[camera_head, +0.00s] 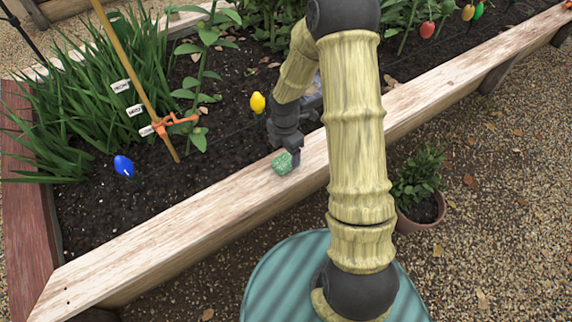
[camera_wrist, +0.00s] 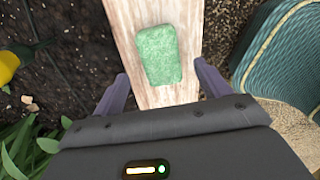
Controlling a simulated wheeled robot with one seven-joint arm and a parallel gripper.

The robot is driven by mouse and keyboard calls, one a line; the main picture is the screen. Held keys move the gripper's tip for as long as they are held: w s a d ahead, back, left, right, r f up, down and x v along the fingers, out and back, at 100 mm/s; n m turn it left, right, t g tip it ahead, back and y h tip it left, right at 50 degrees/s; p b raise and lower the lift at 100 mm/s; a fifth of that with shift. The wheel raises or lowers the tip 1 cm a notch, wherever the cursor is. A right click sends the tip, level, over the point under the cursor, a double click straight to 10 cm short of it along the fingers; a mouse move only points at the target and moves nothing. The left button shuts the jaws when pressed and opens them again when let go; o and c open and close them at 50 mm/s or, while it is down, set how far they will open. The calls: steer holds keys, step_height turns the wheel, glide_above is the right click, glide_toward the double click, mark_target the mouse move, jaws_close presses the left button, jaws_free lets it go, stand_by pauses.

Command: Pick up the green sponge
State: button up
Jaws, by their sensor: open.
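The green sponge (camera_head: 283,163) lies on the pale wooden edge board of the raised bed. In the wrist view the sponge (camera_wrist: 158,55) is a rough green block, lying flat and slightly turned on the board (camera_wrist: 168,96). My gripper (camera_head: 291,156) is at the board, close beside the sponge. In the wrist view my gripper (camera_wrist: 160,85) is open, with one purple finger on each side of the board. The sponge appears ahead of and between the fingertips, with no visible contact. In the head view my arm and gripper hide part of the area behind the sponge.
A yellow bulb (camera_head: 257,102) and a blue bulb (camera_head: 124,166) stand in the dark soil. A bamboo stake (camera_head: 137,82) with labels rises at the left. A potted plant (camera_head: 419,190) stands on the gravel at the right. The board's left stretch (camera_head: 160,225) is clear.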

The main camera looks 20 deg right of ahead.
mark_target(286, 159)
step_height(286, 159, down, 5)
steer(key=b, duration=0.3)
steer(key=shift+d+f, duration=0.1)
stand_by(0.6)
steer(key=c, duration=1)
steer(key=shift+c, duration=0.2)
step_height(286, 159, up, 10)
steer(key=p, duration=0.4)
steer(key=shift+p, duration=0.4)
